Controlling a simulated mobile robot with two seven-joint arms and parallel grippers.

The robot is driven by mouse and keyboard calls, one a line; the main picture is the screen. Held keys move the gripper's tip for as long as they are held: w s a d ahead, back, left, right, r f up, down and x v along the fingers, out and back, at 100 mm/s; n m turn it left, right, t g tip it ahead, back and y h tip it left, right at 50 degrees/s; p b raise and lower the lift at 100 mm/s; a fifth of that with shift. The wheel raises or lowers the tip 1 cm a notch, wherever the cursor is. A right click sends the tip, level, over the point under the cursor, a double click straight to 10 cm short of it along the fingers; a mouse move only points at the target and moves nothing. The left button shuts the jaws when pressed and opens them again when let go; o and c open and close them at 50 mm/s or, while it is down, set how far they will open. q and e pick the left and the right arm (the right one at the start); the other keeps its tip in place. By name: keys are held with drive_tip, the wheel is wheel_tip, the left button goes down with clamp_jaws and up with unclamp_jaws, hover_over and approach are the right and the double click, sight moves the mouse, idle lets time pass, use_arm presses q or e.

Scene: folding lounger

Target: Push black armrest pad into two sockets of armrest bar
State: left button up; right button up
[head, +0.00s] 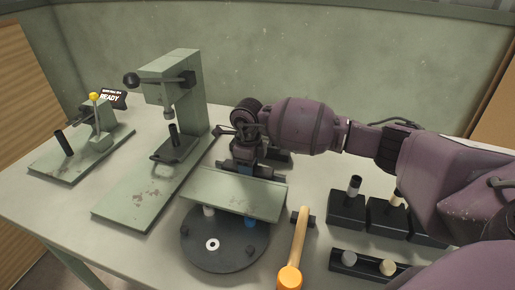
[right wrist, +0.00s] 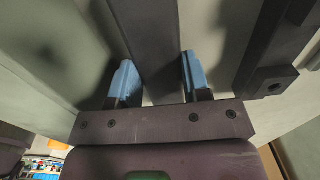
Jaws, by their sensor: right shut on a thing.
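My right gripper (head: 246,170) reaches down behind a grey-green plate near the middle of the table in the head view. Its blue fingers also show in the right wrist view (right wrist: 160,82). They are shut on a long dark strip (right wrist: 145,40), which looks like the black armrest pad. A second dark bar (right wrist: 262,45) lies beside it, with a block and round hole (right wrist: 273,86) at its near end; it may be the armrest bar. In the head view the gripper and plate hide most of both. I cannot tell whether the pad touches any socket. My left gripper is out of view.
The grey-green plate (head: 235,194) hangs over a dark round disc (head: 212,266). An orange-headed mallet (head: 298,243) lies to its right. Black holder blocks (head: 347,209) stand further right. A green press (head: 172,95) and a lever fixture (head: 92,150) stand at the left.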

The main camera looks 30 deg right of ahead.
drive_tip(key=shift+r, duration=0.1)
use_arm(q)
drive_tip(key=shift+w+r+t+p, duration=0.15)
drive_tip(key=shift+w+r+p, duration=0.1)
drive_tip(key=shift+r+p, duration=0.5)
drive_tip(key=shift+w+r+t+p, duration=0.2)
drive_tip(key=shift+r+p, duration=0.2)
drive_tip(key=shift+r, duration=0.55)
use_arm(e)
drive_tip(key=shift+r, duration=2.45)
